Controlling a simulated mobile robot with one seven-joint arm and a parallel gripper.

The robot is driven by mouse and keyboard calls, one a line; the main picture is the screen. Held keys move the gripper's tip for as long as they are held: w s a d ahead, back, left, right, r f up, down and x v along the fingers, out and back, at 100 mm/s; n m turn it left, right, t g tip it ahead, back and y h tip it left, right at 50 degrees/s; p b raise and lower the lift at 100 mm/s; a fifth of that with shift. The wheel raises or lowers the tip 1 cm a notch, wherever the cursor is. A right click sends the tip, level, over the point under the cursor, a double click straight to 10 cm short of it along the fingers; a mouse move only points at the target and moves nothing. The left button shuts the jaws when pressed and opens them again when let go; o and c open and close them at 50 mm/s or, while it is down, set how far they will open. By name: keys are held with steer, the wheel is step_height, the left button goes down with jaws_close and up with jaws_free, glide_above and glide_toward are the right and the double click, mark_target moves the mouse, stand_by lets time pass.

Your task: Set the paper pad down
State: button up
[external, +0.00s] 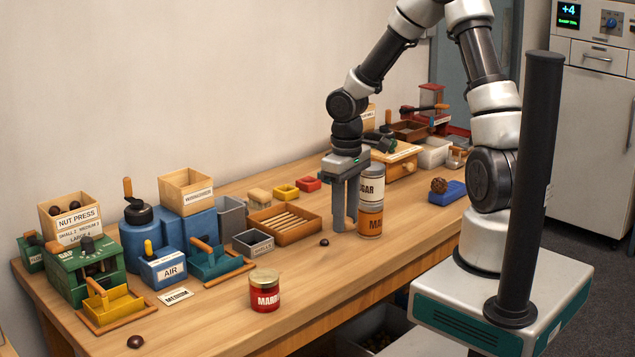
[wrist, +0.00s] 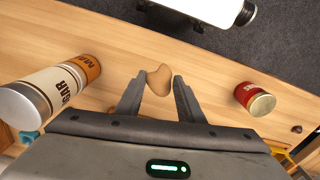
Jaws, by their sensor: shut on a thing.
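The paper pad (wrist: 159,80) shows in the wrist view as a small tan, rounded, crumpled piece between my fingertips. My gripper (wrist: 160,88) is shut on it, with a finger at each side. In the external view my gripper (external: 345,222) points straight down over the middle of the bench, just left of the stacked cans. The pad cannot be made out there. I cannot tell whether it touches the bench top.
A sugar can on an orange can (external: 370,222) stands close right of my gripper. A dark chestnut (external: 324,242) lies near its left. A red jar (external: 264,291) stands front left. A wooden slatted tray (external: 284,224) is behind left. The front bench strip (external: 330,285) is clear.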

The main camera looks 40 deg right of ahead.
step_height(320, 180, up, 13)
steer(key=w+d+m+b, duration=0.1)
steer(key=w+d+m, duration=0.25)
steer(key=d, duration=1.05)
steer(key=w+d+m, duration=0.3)
steer(key=w+d, duration=0.2)
steer(key=d, duration=0.9)
steer(key=f, duration=1.7)
steer(key=shift+s, duration=0.25)
steer(key=shift+f, duration=2)
steer(key=shift+f, duration=0.1)
steer(key=shift+f, duration=0.2)
steer(key=o, duration=1)
steer(key=shift+r, duration=0.1)
